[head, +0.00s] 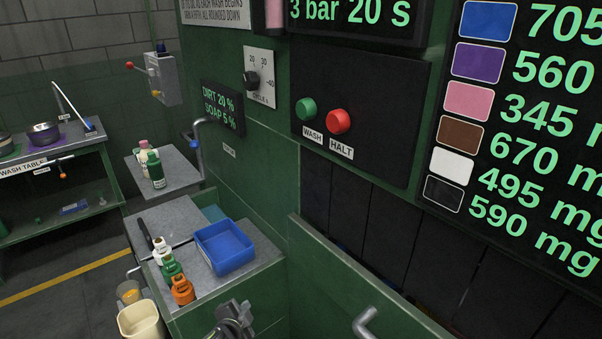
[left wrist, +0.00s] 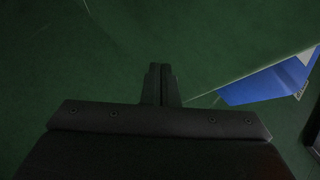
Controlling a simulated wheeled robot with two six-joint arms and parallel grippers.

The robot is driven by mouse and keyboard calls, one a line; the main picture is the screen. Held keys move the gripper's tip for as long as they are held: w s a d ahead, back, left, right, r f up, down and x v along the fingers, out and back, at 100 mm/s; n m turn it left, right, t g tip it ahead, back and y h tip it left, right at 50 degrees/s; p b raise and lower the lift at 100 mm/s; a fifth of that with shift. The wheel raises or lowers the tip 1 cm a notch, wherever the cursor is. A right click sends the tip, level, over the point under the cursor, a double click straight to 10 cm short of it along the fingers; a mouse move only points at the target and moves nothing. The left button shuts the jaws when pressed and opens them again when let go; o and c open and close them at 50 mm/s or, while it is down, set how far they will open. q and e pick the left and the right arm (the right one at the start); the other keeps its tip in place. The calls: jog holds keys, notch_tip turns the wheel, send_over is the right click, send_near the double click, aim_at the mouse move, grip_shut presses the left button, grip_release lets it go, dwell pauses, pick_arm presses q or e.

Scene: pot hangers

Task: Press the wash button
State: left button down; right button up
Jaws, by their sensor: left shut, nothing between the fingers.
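The green wash button (head: 306,109) is a round knob on a dark panel (head: 390,150) in the upper middle of the head view. A label reading WASH sits below it. The red halt button (head: 338,121) is just to its right, with a HALT label. My left gripper (head: 236,312) shows at the bottom of the head view, low and apart from the panel, below and left of the buttons. In the left wrist view its fingers (left wrist: 161,76) are together with nothing between them, in front of a green surface. My right gripper is not in view.
A blue tray (head: 224,246) and several small bottles stand on the grey-topped cabinet near my left gripper. A dial (head: 252,80) is on the green wall left of the buttons. A bent grey handle (head: 364,323) stands at the bottom. A wash table (head: 50,160) is far left.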

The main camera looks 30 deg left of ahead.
aim_at(305, 109)
pick_arm(q)
jog(key=w+d+r+m+t+p, duration=0.1)
jog(key=w+r+m+t+p, duration=0.15)
jog(key=r, duration=1.15)
jog(key=w+d+r+m+t+p, duration=0.1)
jog(key=w+r+t, duration=0.25)
jog(key=r, duration=1.15)
jog(key=s+d+r+m+t+p, duration=0.1)
jog(key=s+d+r+t, duration=0.1)
jog(key=r, duration=1)
jog(key=s+d+r+m+t+y+p, duration=0.1)
jog(key=s+d+r+m+t, duration=0.1)
jog(key=r, duration=1.1)
jog(key=s+d+t, duration=0.1)
jog(key=s+t, duration=0.1)
jog(key=s, duration=0.1)
jog(key=shift+s+d, duration=0.15)
jog(key=shift+d, duration=0.2)
jog(key=shift+p, duration=0.3)
jog(key=w+d, duration=0.3)
jog(key=w, duration=0.5)
jog(key=shift+d, duration=0.2)
